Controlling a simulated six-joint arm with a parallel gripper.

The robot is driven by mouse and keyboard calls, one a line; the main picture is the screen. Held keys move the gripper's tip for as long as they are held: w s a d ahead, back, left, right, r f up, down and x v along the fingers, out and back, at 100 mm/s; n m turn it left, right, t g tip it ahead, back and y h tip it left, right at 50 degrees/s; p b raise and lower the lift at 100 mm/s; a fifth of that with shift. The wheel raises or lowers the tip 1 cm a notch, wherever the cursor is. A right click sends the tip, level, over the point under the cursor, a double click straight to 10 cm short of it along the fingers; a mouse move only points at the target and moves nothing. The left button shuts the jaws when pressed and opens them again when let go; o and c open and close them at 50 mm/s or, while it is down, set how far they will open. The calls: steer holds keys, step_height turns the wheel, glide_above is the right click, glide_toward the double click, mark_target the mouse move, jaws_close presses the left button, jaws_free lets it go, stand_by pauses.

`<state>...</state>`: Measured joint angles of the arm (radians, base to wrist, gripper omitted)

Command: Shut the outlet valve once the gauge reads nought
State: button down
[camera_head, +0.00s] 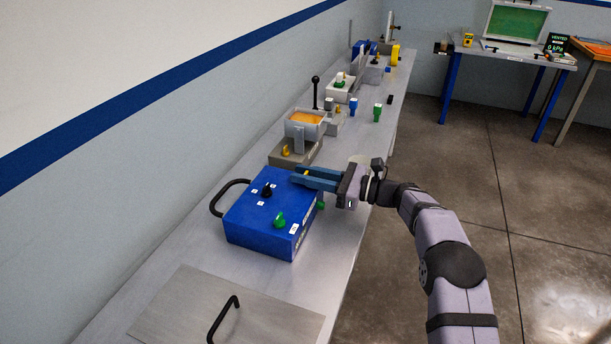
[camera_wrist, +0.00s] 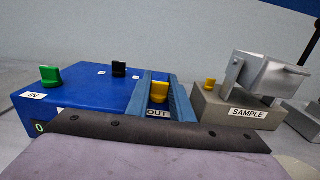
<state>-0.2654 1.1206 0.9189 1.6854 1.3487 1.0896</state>
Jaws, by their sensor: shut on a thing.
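A blue box (camera_head: 255,235) with a black handle stands on the bench and carries green, black and yellow knobs. The yellow outlet valve knob (camera_wrist: 159,91) stands above a label reading OUT (camera_wrist: 158,113). My gripper (camera_head: 302,174) reaches in from the right, and its two blue fingers lie either side of the yellow knob, shut on it. In the head view the fingers hide most of the knob. A dark display (camera_head: 556,44) on the far table reads VENTED and 0 kPa in green.
The green knob (camera_wrist: 49,75) is labelled IN, and a black knob (camera_wrist: 119,68) sits behind. A grey block (camera_wrist: 222,104) labelled SAMPLE, with its own yellow knob, stands close right of my fingers. A flat lid (camera_head: 200,310) with a black handle lies in front.

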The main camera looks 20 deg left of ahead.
steer(key=shift+r, duration=0.1)
steer(key=c, duration=1.6)
jaws_free()
steer(key=shift+o, duration=0.2)
steer(key=d+b, duration=0.1)
steer(key=d, duration=0.6)
steer(key=shift+d, duration=0.15)
